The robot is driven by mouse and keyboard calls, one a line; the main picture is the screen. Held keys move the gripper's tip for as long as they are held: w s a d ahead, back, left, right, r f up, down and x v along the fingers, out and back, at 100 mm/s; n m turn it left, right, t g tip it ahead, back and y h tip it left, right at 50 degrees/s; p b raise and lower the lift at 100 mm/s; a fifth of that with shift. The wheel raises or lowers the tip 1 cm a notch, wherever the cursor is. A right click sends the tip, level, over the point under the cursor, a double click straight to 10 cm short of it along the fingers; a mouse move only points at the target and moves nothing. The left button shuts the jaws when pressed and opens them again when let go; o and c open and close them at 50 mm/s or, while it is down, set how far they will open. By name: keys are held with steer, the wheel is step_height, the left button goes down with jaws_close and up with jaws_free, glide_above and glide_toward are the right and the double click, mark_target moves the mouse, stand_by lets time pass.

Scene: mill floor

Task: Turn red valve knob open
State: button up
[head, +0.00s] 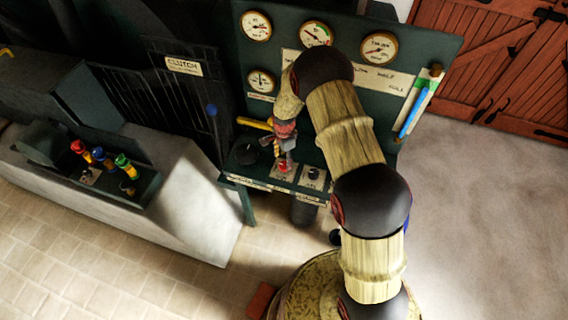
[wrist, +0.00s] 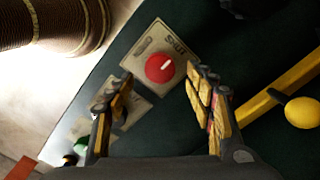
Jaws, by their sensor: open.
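The red valve knob (wrist: 160,68) shows in the wrist view, round with a pale pointer mark, on a beige label plate (wrist: 176,48) fixed to the dark green panel. My gripper (wrist: 160,88) is open, with one finger to the left and one to the right below the knob in the picture. The knob lies just beyond the gap between the fingertips, and I cannot tell whether either touches it. In the head view, my gripper (head: 284,160) is over the panel's ledge, and a bit of the red knob (head: 284,167) shows beneath it.
A yellow lever with a ball end (wrist: 302,112) stands right of my gripper in the wrist view. Several gauges (head: 317,34) line the upright panel. Several coloured handles (head: 101,156) stand at the left. The right floor is clear.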

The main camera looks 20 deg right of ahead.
mark_target(284, 164)
steer(key=shift+f, duration=2.1)
steer(key=c, duration=1.2)
steer(key=shift+o, duration=0.2)
